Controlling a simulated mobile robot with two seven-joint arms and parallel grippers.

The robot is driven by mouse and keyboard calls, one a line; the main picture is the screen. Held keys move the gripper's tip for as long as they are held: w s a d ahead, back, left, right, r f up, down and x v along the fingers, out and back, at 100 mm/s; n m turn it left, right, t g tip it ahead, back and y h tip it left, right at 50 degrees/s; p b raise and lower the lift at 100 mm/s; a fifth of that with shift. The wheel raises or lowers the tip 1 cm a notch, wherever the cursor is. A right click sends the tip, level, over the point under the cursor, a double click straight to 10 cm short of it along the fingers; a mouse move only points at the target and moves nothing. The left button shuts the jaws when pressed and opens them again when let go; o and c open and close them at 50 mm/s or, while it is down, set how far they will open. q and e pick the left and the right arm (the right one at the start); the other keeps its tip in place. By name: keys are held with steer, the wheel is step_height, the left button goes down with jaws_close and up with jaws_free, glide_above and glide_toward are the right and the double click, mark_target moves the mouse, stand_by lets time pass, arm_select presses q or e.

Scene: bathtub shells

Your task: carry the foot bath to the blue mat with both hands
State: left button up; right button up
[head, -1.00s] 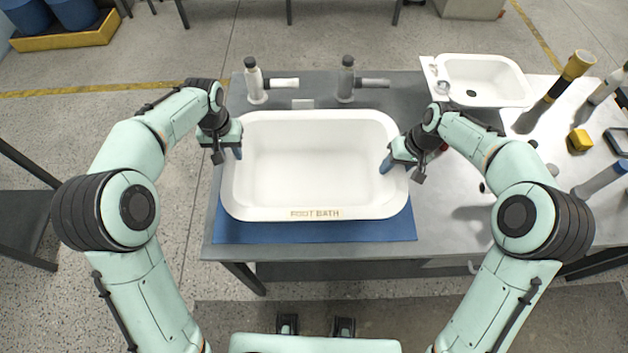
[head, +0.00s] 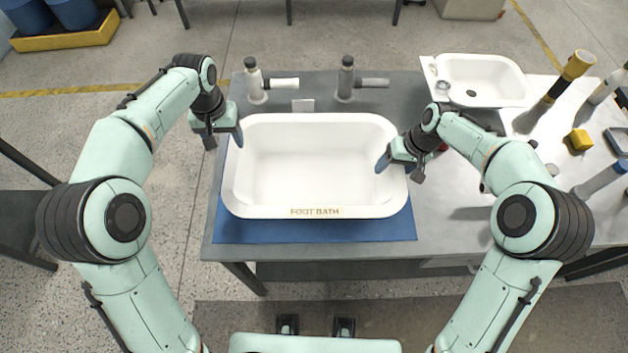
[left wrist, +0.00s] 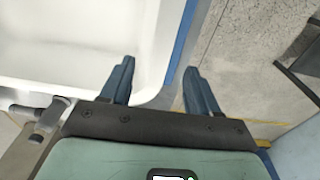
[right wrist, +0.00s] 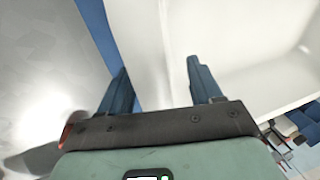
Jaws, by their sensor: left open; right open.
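The foot bath (head: 314,212) is a white rectangular tub, empty, with its name on the near rim. It sits upright on the blue mat (head: 314,230), which shows along its near side and corners. My left gripper (head: 225,140) is open and empty above the tub's left rim, clear of it. In the left wrist view, one finger overlaps the tub (left wrist: 75,45) and the other is over the floor. My right gripper (head: 400,172) is open at the right rim, one finger on the inner side and one outside. I cannot tell whether it touches the rim.
A small white sink (head: 485,75) stands at the back right. Bare grey tabletop lies right of the mat.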

arm_select(q)
step_height(320, 180, up, 6)
steer(key=shift+s, duration=0.25)
arm_select(e)
steer(key=v, duration=1.2)
arm_select(q)
steer(key=shift+r, duration=0.1)
